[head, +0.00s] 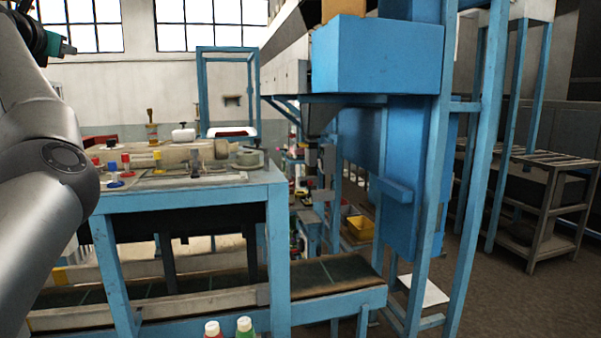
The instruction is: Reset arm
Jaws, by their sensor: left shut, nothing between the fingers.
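My left arm comes in along the left edge, bent upward. My left gripper (66,49) is at the top left, raised above the level of the workbench in the picture and partly cut off by the frame edge. Its small teal-grey fingertips point right, are shut and hold nothing. My right gripper and arm are not in view. No sack can be made out.
A blue-framed workbench (190,200) with several small red and blue items stands left of centre. A belt (335,272) runs low beneath it. A tall blue machine (378,55) stands right of centre. Two bottles (245,327) show at the bottom edge.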

